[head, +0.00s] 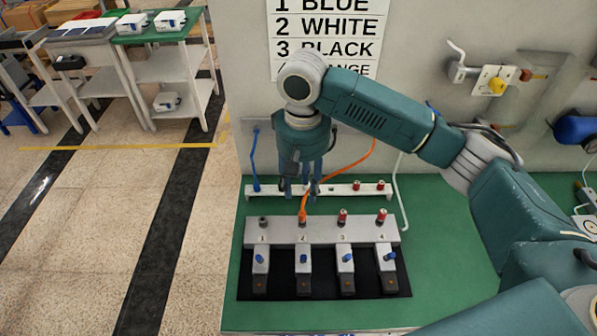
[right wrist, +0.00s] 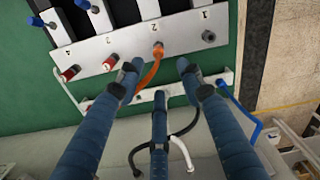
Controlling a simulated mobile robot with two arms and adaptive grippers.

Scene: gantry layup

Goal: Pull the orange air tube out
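The orange air tube (head: 349,165) runs from the wall down to port 2 of the grey valve block (head: 283,230), and its end is plugged in there. In the right wrist view the orange tube (right wrist: 150,76) bends away from port 2. My right gripper (head: 303,190) is above the rack behind the block, near port 2. In the right wrist view its blue fingers (right wrist: 158,70) are spread, with the tube's end between and beyond the tips. I cannot tell if they touch it. The left gripper is not in view.
A white rack (head: 335,190) behind the block holds a blue tube (head: 256,165) and red fittings. Red fittings sit in ports 3 and 4; port 1 has a grey one. A white tube (head: 397,190) hangs at right. Green bench top (head: 445,255) is clear at right.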

